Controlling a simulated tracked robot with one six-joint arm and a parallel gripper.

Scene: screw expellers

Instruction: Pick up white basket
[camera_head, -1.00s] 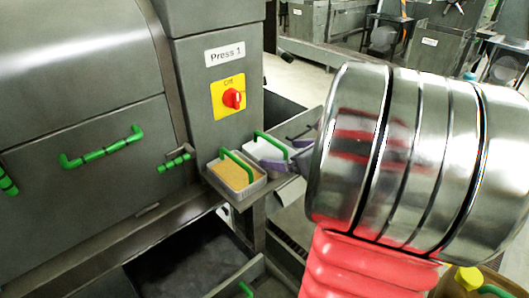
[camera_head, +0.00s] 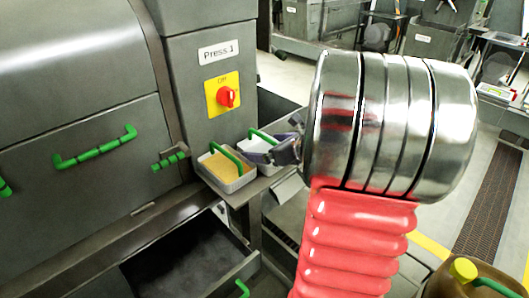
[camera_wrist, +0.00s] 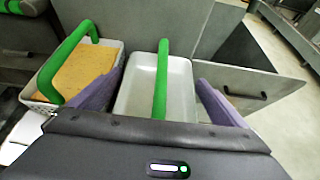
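The white basket (camera_wrist: 182,92) looks empty and has a green arched handle (camera_wrist: 161,75) running over its middle. In the head view the basket (camera_head: 257,147) sits on a small grey shelf and is partly hidden by my gripper (camera_head: 288,150). In the wrist view my gripper (camera_wrist: 158,100) is open. Its two purple fingers stand wide apart, one at each side of the white basket, with the handle between them. Whether the fingers touch the basket cannot be told.
A second basket (camera_wrist: 40,103), filled with something yellow, stands close on the left, beside my left finger. The Press 1 cabinet (camera_head: 212,90) with its red switch rises behind. A open drawer (camera_head: 190,262) lies below. A grey panel (camera_wrist: 262,90) is on the right.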

